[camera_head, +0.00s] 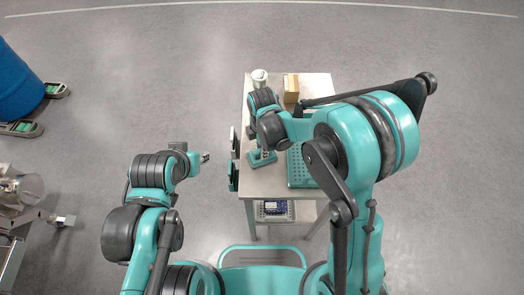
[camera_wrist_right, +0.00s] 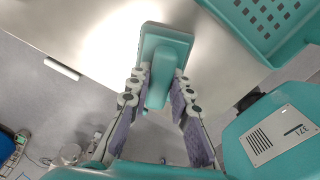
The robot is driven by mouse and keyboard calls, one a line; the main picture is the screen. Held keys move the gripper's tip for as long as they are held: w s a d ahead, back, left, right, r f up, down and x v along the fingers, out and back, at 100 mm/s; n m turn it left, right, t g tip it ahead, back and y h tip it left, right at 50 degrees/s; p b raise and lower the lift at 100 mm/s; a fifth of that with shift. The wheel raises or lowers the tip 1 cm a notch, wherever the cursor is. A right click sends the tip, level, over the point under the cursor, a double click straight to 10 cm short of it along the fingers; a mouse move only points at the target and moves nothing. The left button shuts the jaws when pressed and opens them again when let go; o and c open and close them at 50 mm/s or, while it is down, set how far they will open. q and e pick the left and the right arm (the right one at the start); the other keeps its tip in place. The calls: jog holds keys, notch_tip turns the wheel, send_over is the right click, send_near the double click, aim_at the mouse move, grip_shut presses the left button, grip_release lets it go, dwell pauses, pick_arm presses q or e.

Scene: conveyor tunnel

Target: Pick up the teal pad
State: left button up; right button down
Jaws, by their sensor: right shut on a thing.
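The teal pad (camera_head: 259,160) is a flat teal piece with a handle, near the left edge of the table in the head view. In the wrist view the pad (camera_wrist_right: 166,42) reaches forward from between the fingers, with its narrower handle between them. My right gripper (camera_wrist_right: 158,86) is shut on this handle, with a finger on each side. In the head view the right gripper (camera_head: 265,146) is largely hidden by its own arm. My left gripper (camera_head: 204,157) is left of the table, over the floor, too small to read its fingers.
A teal perforated basket (camera_head: 297,170) stands on the table (camera_head: 265,187) right of the pad, partly behind my arm. A light can (camera_head: 259,76) and a brown box (camera_head: 291,88) are at the far end. Teal and dark pieces (camera_head: 233,176) line the table's left side.

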notch_tip(320, 180, up, 4)
jog(key=shift+s+d+r+p, duration=0.1)
jog(key=shift+d+r+p, duration=0.05)
jog(key=shift+p, duration=0.6)
jog(key=s+d+r+p, duration=0.2)
jog(key=s+d+r, duration=0.4)
jog(key=d, duration=0.3)
jog(key=shift+d+r, duration=0.15)
jog(key=shift+d, duration=0.2)
jog(key=c, duration=2.1)
grip_release()
jog(key=shift+w, duration=0.1)
grip_shut()
jog(key=shift+c, duration=0.6)
grip_release()
grip_shut()
